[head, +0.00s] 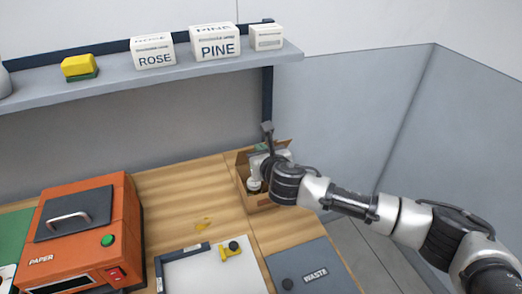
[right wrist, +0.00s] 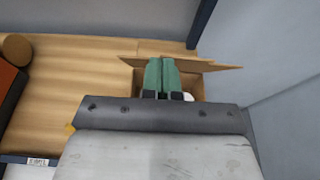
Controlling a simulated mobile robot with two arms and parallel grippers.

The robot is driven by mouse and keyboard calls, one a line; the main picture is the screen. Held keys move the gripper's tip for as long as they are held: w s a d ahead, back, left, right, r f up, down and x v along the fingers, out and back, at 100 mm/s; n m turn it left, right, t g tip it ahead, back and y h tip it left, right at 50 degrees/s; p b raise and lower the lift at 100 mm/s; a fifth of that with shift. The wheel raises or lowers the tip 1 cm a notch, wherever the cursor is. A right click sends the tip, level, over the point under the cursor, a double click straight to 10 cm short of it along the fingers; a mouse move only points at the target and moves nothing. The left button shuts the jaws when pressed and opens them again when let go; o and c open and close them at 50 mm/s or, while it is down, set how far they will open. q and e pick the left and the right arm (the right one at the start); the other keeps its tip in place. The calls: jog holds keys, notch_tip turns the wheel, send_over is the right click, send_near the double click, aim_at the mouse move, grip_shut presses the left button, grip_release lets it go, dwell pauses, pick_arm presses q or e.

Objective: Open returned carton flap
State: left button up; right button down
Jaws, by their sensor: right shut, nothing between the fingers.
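The returned carton (head: 242,168) is a brown cardboard box on the back right of the wooden bench. Its flaps stand spread outward at the rim; one flap also shows in the right wrist view (right wrist: 222,67). My right gripper (head: 262,148) is over the carton's opening, and my arm hides much of the box. Its green fingers (right wrist: 162,75) are together, with nothing seen between them. A white part shows inside the carton beside the fingers. I cannot tell whether the fingers touch a flap. My left gripper is out of view.
An orange paper machine (head: 75,235) stands at left. A white tray (head: 215,275), a yellow piece (head: 231,248) and a grey waste lid (head: 310,268) lie at the front. A shelf (head: 150,78) with ROSE and PINE boxes runs above. The bench left of the carton is mostly clear.

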jog(key=shift+r, duration=0.1)
jog(key=w+r+p, duration=0.1)
jog(key=w+a+r+p, duration=0.1)
jog(key=w, duration=0.1)
jog(key=w+a+r+p, duration=0.1)
jog(key=w, duration=0.1)
jog(key=w+a, duration=0.2)
jog(key=w, duration=0.4)
jog(key=shift+a, duration=0.25)
jog(key=shift+w+r, duration=0.1)
jog(key=shift+w, duration=0.05)
dwell(0.6)
